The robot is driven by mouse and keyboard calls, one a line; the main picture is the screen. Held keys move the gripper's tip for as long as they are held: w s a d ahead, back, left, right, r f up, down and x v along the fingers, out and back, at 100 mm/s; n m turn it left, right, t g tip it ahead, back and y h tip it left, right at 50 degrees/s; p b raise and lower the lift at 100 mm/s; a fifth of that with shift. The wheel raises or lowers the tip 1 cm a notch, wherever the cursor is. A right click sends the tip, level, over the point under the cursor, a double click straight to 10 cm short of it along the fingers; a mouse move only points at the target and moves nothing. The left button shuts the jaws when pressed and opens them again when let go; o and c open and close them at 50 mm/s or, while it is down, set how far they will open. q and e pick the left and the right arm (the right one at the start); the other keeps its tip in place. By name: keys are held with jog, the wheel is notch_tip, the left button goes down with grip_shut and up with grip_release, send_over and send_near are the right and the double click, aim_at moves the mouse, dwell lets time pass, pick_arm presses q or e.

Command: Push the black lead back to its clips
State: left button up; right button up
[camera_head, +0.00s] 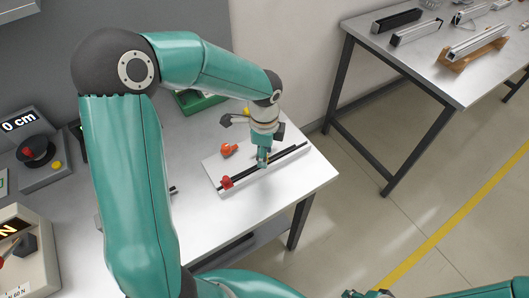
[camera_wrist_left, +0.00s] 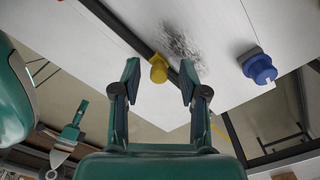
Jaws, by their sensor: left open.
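A long black strip (camera_head: 288,155), which looks like the black lead, lies along a white board (camera_head: 214,167) on the bench. A red clip (camera_head: 226,182) sits at its near left end. An orange-red piece (camera_head: 229,150) lies on the board behind it. My left gripper (camera_head: 262,162) points down over the strip's middle and hides part of it. In the left wrist view its open fingers (camera_wrist_left: 159,76) stand either side of a yellow piece (camera_wrist_left: 158,70) by a dark strip (camera_wrist_left: 117,28). A blue clip (camera_wrist_left: 260,67) is to the right.
A green tray (camera_head: 196,103) is behind the board, a meter box (camera_head: 45,160) at the left. A second table (camera_head: 440,75) with metal profiles stands at the right, across open floor. The bench's right corner (camera_head: 315,178) is clear.

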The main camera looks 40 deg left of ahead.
pick_arm(q)
jog(key=shift+f, duration=0.25)
grip_shut()
jog(key=a, duration=0.2)
jog(key=w+a, duration=0.1)
jog(key=a, duration=0.1)
jog(key=w+a+p, duration=0.1)
jog(key=a, duration=0.1)
jog(key=shift+w, duration=0.2)
jog(key=shift+r, duration=0.15)
jog(key=shift+w+a, duration=0.1)
jog(key=shift+a, duration=0.05)
